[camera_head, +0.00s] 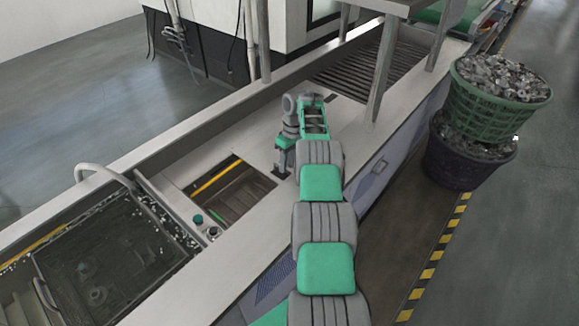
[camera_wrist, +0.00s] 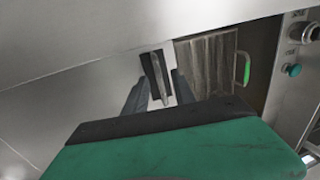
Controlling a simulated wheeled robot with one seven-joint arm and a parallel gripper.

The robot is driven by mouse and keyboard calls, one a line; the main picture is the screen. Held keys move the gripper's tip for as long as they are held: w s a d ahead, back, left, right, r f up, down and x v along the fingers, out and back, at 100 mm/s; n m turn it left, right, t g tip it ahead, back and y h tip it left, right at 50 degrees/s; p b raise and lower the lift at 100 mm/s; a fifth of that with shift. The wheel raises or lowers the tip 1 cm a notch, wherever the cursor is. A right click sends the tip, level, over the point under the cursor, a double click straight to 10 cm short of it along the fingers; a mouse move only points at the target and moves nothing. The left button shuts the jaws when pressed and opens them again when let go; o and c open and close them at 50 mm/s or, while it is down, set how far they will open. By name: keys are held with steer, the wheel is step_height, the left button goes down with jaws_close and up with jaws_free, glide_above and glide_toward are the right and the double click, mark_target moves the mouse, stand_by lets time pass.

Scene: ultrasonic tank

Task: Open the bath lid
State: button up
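The bath opening (camera_head: 232,190) shows in the steel tank top at the middle of the head view, with dark ribbed metal inside. In the wrist view it is at upper right, with a ribbed metal panel (camera_wrist: 207,62) and a green handle (camera_wrist: 244,69) in it. The smooth steel cover beside it (camera_wrist: 90,95) looks like the bath lid; its outline is unclear. A grey upright handle on a black plate (camera_wrist: 157,72) stands near the opening's edge. My gripper (camera_head: 280,172) is open; in the wrist view its fingers (camera_wrist: 160,92) lie either side of the handle. Contact is not clear.
Green and dark push buttons (camera_head: 204,223) sit beside the opening. A second bath with a dark mesh basket (camera_head: 105,262) is at lower left. A slatted rack (camera_head: 365,68) and metal posts stand behind my arm. Stacked baskets of parts (camera_head: 497,95) stand at right.

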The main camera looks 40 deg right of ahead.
step_height(320, 180, up, 2)
steer(key=shift+r+p, duration=0.1)
steer(key=shift+p, duration=0.5)
steer(key=shift+s+b, duration=0.1)
steer(key=shift+b, duration=0.7)
steer(key=s+r+b, duration=0.1)
steer(key=b, duration=0.3)
steer(key=shift+a, duration=0.3)
steer(key=s+a+r+b, duration=0.5)
steer(key=s+r+b, duration=0.2)
steer(key=s+r, duration=0.2)
steer(key=shift+s+a, duration=0.4)
steer(key=shift+s, duration=0.75)
